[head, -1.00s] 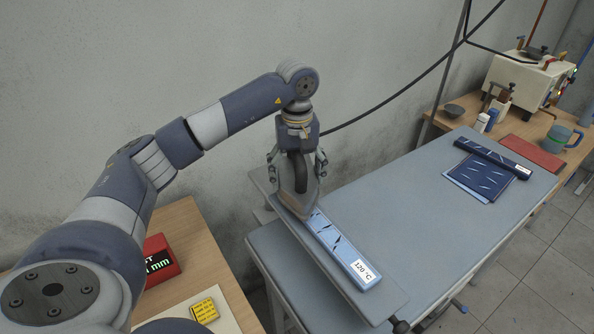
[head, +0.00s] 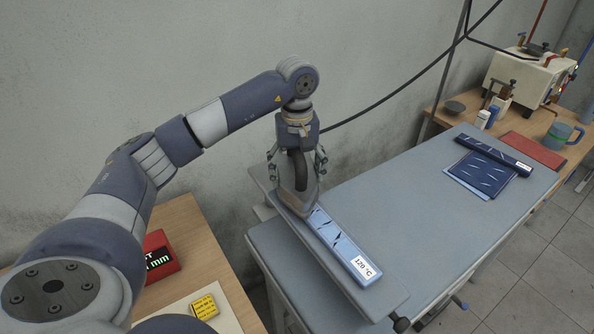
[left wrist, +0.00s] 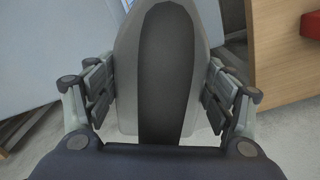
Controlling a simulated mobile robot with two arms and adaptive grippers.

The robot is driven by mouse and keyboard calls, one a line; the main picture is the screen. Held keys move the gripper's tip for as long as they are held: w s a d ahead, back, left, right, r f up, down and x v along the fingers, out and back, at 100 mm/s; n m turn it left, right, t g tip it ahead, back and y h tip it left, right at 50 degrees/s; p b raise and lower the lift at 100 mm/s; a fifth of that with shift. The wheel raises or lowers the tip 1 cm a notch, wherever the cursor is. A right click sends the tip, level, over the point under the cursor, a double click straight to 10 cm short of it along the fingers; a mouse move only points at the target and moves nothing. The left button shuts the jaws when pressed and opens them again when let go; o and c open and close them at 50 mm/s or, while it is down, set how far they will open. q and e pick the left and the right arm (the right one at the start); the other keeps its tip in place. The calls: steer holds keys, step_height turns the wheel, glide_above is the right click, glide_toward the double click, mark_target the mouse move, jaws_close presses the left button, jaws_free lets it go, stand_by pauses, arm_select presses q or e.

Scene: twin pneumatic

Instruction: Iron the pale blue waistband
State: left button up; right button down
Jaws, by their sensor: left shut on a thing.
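The pale blue waistband (head: 338,248) lies along the narrow front board of the ironing table, with dark crease marks on it and a "120 °C" label at its near end. My left gripper (head: 298,165) is shut on the iron (head: 297,198), which is at the far end of the waistband and hides that end. In the left wrist view the iron's grey body with a dark central band (left wrist: 167,70) sits between the fingers. I cannot tell whether the soleplate touches the cloth. My right gripper is not in view.
The wide ironing table (head: 400,210) is mostly clear. A dark blue cloth (head: 480,177) with a rolled dark band lies at its far right. A steam boiler (head: 525,80) stands at the back right.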

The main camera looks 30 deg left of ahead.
mark_target(315, 203)
arm_select(q)
steer(key=shift+f+b, duration=0.6)
stand_by(0.4)
steer(key=shift+d, duration=0.15)
steer(key=shift+s+d, duration=0.25)
steer(key=shift+d, duration=0.3)
steer(key=shift+s+d, duration=0.2)
steer(key=shift+d, duration=0.35)
steer(key=shift+s+d, duration=0.35)
steer(key=shift+d, duration=0.4)
steer(key=shift+s+d, duration=0.3)
steer(key=shift+d, duration=0.45)
steer(key=shift+s+d+f, duration=0.1)
steer(key=shift+s+d, duration=0.25)
steer(key=shift+d, duration=0.35)
steer(key=shift+s+d+b, duration=0.15)
steer(key=shift+s+d, duration=0.15)
steer(key=shift+d, duration=0.45)
steer(key=shift+s+d+b, duration=0.15)
steer(key=shift+s+d, duration=0.15)
steer(key=shift+d, duration=0.45)
steer(key=shift+s+d+r+b, duration=0.15)
steer(key=shift+s+d, duration=0.15)
steer(key=shift+d, duration=0.55)
steer(key=shift+s+d+r+b, duration=0.15)
steer(key=shift+s+d, duration=0.15)
steer(key=shift+d, duration=0.5)
